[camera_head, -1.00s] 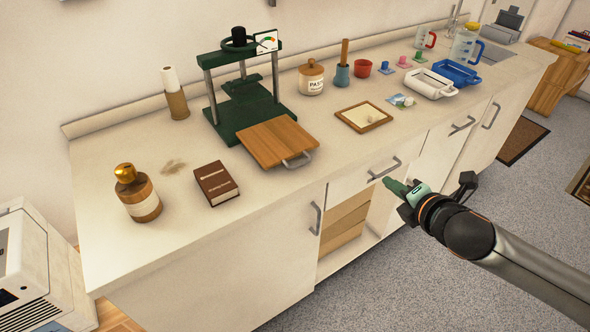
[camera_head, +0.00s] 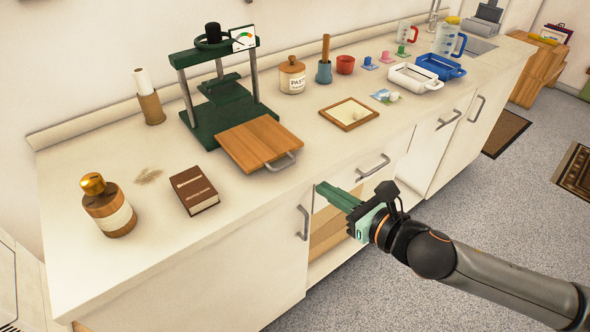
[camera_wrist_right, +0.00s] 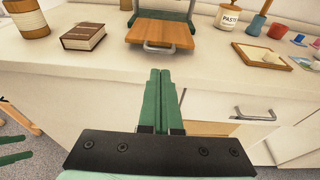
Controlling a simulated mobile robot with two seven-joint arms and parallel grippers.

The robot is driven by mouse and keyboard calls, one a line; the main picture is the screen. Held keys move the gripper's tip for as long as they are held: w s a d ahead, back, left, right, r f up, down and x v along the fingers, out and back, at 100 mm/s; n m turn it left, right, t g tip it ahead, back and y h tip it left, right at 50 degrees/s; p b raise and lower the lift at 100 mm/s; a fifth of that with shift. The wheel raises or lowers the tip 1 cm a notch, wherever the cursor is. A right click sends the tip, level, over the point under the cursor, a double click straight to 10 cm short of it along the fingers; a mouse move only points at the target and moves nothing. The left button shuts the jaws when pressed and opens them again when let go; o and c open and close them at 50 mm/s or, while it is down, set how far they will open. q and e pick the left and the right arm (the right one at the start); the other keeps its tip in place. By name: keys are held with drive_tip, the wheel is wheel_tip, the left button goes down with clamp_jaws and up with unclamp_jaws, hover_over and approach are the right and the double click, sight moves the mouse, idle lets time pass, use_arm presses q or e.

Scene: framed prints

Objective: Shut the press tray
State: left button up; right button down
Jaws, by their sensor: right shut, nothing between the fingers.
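The green press (camera_head: 228,97) stands at the back of the counter. Its wooden tray (camera_head: 259,145) is pulled out toward the counter's front edge, with a metal handle (camera_head: 281,162) on its front. In the right wrist view the tray (camera_wrist_right: 160,32) and its handle (camera_wrist_right: 158,47) are straight ahead, beyond the fingertips. My right gripper (camera_head: 320,188) is shut and empty, in front of the counter and apart from the tray, to the lower right of the handle. It also shows in the right wrist view (camera_wrist_right: 161,73). My left gripper is not in the head view.
A drawer handle (camera_head: 372,166) sticks out from the counter front near my gripper.

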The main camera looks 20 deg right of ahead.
sight(286, 166)
drive_tip(key=x, duration=1)
drive_tip(key=shift+w+a, duration=0.2)
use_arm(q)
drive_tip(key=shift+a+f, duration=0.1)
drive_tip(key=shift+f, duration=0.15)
